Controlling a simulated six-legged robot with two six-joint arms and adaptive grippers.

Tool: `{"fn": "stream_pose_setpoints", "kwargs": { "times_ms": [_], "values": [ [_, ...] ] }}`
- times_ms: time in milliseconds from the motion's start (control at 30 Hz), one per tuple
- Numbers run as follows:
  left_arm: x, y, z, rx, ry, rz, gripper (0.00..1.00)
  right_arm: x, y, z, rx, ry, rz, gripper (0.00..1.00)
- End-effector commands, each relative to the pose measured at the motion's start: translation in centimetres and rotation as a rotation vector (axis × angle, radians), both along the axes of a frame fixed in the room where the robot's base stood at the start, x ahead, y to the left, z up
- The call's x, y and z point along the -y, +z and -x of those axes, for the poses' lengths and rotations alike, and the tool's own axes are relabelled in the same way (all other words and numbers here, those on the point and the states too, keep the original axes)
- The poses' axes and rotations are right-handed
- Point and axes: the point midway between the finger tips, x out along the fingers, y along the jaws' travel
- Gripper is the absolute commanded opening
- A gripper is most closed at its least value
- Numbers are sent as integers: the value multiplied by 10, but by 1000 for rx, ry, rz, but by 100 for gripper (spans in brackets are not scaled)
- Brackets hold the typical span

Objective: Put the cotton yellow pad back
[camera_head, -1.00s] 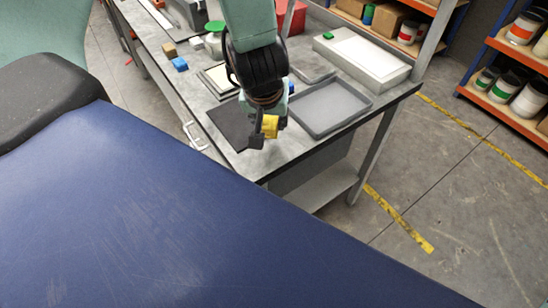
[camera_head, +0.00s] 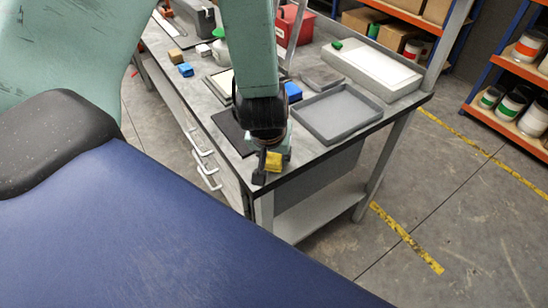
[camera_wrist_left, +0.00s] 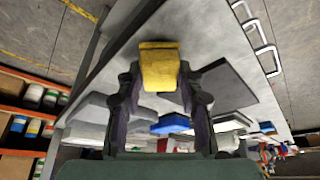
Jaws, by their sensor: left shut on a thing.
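The yellow pad (camera_head: 273,161) is a small block held at the fingertips of my left gripper (camera_head: 267,166), above the near corner of the grey workbench (camera_head: 305,155). In the left wrist view the yellow pad (camera_wrist_left: 160,68) sits between the two dark fingers of the left gripper (camera_wrist_left: 160,85), which are shut on it. A dark flat mat (camera_head: 230,130) lies on the bench just left of the gripper; it also shows in the left wrist view (camera_wrist_left: 228,88). My right gripper is not in view.
A grey tray (camera_head: 338,112) lies right of the gripper, with a large white-topped block (camera_head: 372,66) behind. Blue (camera_head: 186,70) and tan (camera_head: 176,56) blocks sit at the left. A blue block (camera_head: 293,92) is partly hidden behind my arm. Shelves (camera_head: 510,65) stand at the right.

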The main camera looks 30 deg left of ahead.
Motion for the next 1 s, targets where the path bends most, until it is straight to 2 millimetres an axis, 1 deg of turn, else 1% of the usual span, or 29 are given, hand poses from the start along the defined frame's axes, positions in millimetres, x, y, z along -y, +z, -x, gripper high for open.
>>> {"fn": "stream_pose_setpoints", "kwargs": {
  "times_ms": [33, 233, 400, 433, 600, 700, 1000],
  "values": [
    [0, -4, -1, 1, 0, -2, 11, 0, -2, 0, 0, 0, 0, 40],
    [0, -1, -1, 3, 0, -1, 11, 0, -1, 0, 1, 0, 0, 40],
    [0, -6, -1, 2, 0, -1, 11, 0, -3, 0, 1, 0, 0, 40],
    [0, -5, -1, 2, 0, -1, 38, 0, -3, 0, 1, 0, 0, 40],
    [0, -5, -1, 2, 0, -1, 53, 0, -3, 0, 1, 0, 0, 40],
    [0, -5, -1, 2, 0, -1, 59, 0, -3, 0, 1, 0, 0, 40],
    [0, -3, -1, 2, 1, 0, 59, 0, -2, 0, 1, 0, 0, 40]
  ]
}}
